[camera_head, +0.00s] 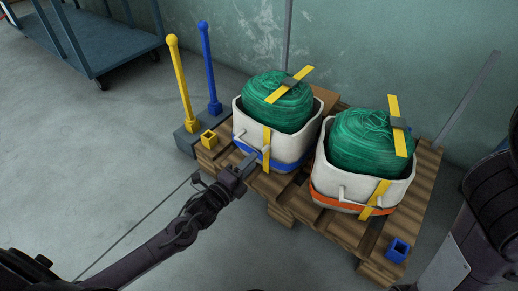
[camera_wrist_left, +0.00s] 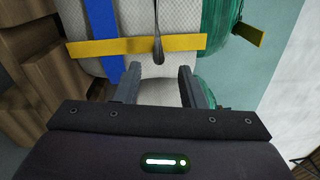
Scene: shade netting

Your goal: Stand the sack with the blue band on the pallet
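The white sack with the blue band (camera_head: 272,162) is upright on the left part of the wooden pallet (camera_head: 330,222), filled with green netting (camera_head: 277,104). A yellow strap crosses its front. Its base is partly hidden by my left gripper (camera_head: 248,164), which is at its front. In the left wrist view the gripper's fingers (camera_wrist_left: 159,82) are apart in front of the white sack wall, with the blue band (camera_wrist_left: 103,35) and yellow strap (camera_wrist_left: 135,44) beyond. A dark loop (camera_wrist_left: 158,40) hangs in line with the gap; whether they touch is unclear. My right gripper is out of view.
A sack with an orange band (camera_head: 352,200) stands to the right on the pallet. A yellow socket (camera_head: 208,139) and a blue socket (camera_head: 398,250) sit at pallet corners. Yellow (camera_head: 179,82) and blue posts (camera_head: 210,70) stand behind left. Open floor lies left; a blue cart (camera_head: 95,45) stands beyond.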

